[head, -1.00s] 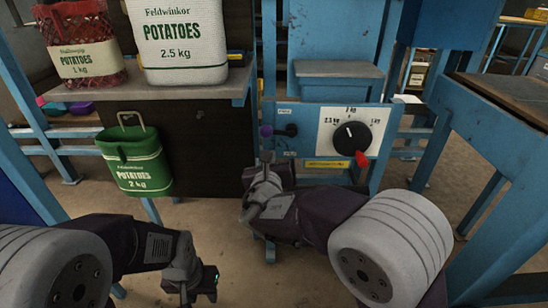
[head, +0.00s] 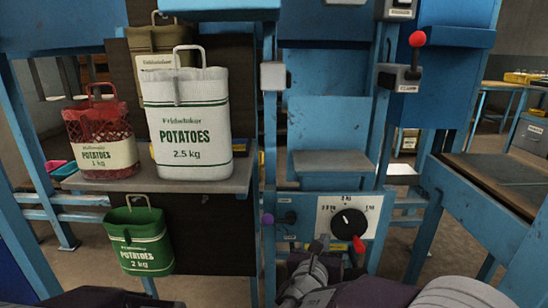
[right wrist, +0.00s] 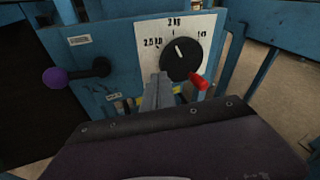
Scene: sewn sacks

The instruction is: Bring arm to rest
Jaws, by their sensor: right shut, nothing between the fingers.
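My right gripper (head: 316,252) is at the bottom centre of the head view, in front of the blue machine panel and below the dial. Its fingers are shut with nothing between them. In the right wrist view the shut fingers (right wrist: 158,92) overlap the panel just left of the black dial (right wrist: 182,60). I cannot tell whether they touch it. The dial also shows in the head view (head: 347,223); its white mark points up near 2 kg, and its red tip is at lower right. My left gripper is out of view.
A purple-knobbed lever (head: 268,220) is left of the dial. A red-knobbed lever (head: 416,42) is higher on the right. A green sack (head: 140,240) hangs below. A side table (head: 490,180) is at right.

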